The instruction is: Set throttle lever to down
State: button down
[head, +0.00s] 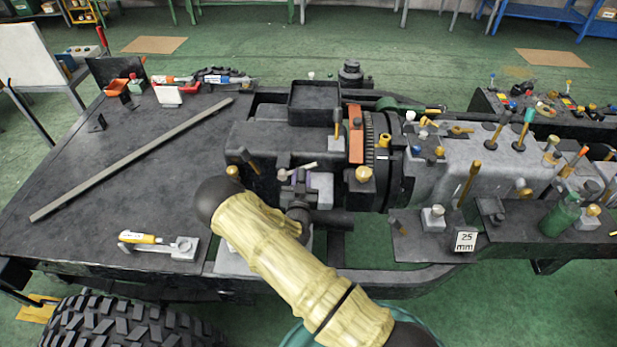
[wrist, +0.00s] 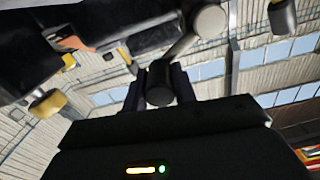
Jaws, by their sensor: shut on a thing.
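In the wrist view, my gripper (wrist: 160,88) has its two dark fingers on either side of the dark round knob of the throttle lever (wrist: 182,45) and is shut on it. The lever's grey arm runs up and right from the knob to a round grey hub. The fingertips are partly hidden behind the knob. In the head view, my gripper (head: 297,186) is at the near side of the dark engine block, low in front of it. A short pale bar (head: 298,168) shows just above it. I cannot tell the lever's angle clearly there.
Brass-knobbed levers (head: 363,175) and an orange block (head: 356,134) stand close right of my gripper. A long grey bar (head: 135,157) lies on the dark deck at left. A yellow-handled tool (head: 142,238) lies on the near deck.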

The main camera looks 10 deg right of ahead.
jog(key=shift+f+m+b, duration=0.3)
jog(key=shift+f+b, duration=0.05)
jog(key=shift+f, duration=0.05)
jog(key=shift+d+f+m+b, duration=0.1)
jog(key=shift+d+m+b, duration=0.05)
jog(key=shift+m+b, duration=0.25)
jog(key=c, duration=1.1)
grip_release()
jog(key=b+v, duration=0.4)
jog(key=v, duration=1.3)
jog(key=shift+s+b, duration=0.25)
jog(key=shift+b, duration=0.15)
